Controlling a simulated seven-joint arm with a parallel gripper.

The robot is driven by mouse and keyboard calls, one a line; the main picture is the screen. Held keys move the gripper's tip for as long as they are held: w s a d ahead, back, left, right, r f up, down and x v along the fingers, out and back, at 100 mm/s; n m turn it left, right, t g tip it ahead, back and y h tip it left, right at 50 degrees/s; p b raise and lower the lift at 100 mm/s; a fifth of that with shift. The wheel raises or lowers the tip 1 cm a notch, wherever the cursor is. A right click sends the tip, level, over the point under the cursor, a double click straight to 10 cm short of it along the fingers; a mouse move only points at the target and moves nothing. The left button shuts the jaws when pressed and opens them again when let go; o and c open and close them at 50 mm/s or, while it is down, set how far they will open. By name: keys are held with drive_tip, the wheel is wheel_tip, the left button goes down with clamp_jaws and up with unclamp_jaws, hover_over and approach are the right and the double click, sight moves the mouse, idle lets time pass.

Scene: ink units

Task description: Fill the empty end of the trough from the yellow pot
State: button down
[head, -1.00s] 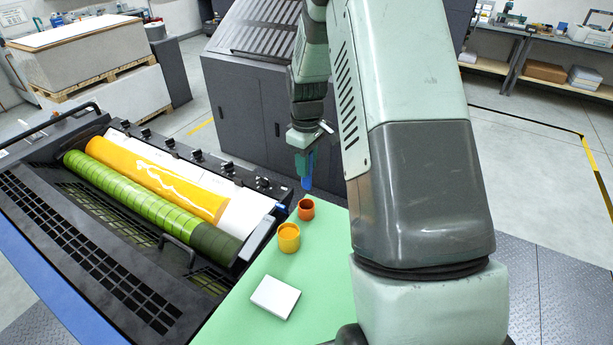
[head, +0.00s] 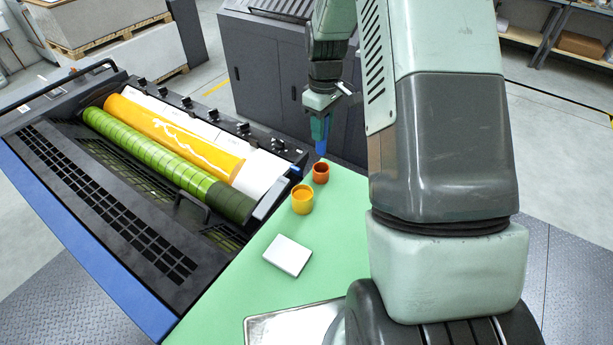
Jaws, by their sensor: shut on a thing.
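The trough (head: 262,172) lies along the ink unit at left, behind a green roller (head: 165,155). A yellow band (head: 175,133) with a white wavy streak covers most of its length, and a pale strip shows behind it and at its right end. The yellow pot (head: 302,203) stands upright on the green table, with orange-yellow inside. My gripper (head: 321,138) points down beyond the pots, near the table's far edge. It is shut on a small blue tool (head: 321,149), mostly hidden by the fingers. The tool's tip is above or behind the orange-red pot; I cannot tell which.
The orange-red pot (head: 320,175) stands just behind the yellow one. A white block (head: 287,256) lies nearer on the green table (head: 235,290). A metal tray (head: 290,326) is at the front edge, partly behind my arm. Dark knobs (head: 187,102) line the unit's back.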

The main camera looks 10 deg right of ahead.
drive_tip(key=s+a+r+g, duration=0.1)
drive_tip(key=s+a+g, duration=0.2)
drive_tip(key=s+a, duration=0.25)
wheel_tip(320, 180, down, 9)
drive_tip(key=shift+s+a+r+y, duration=0.15)
drive_tip(key=shift+s+a+y, duration=0.1)
drive_tip(key=shift+s+y, duration=0.05)
idle(0.7)
wheel_tip(320, 180, up, 8)
idle(0.6)
idle(0.4)
drive_tip(key=w+a+f+n+t+y, duration=0.1)
drive_tip(key=w+a+f+n+t, duration=0.3)
drive_tip(key=w+n, duration=0.4)
drive_tip(key=w+a+f+n+t+y, duration=0.15)
drive_tip(key=w+a+f+n, duration=0.35)
drive_tip(key=n, duration=0.5)
drive_tip(key=shift+h, duration=0.45)
drive_tip(key=shift+x, duration=4.9)
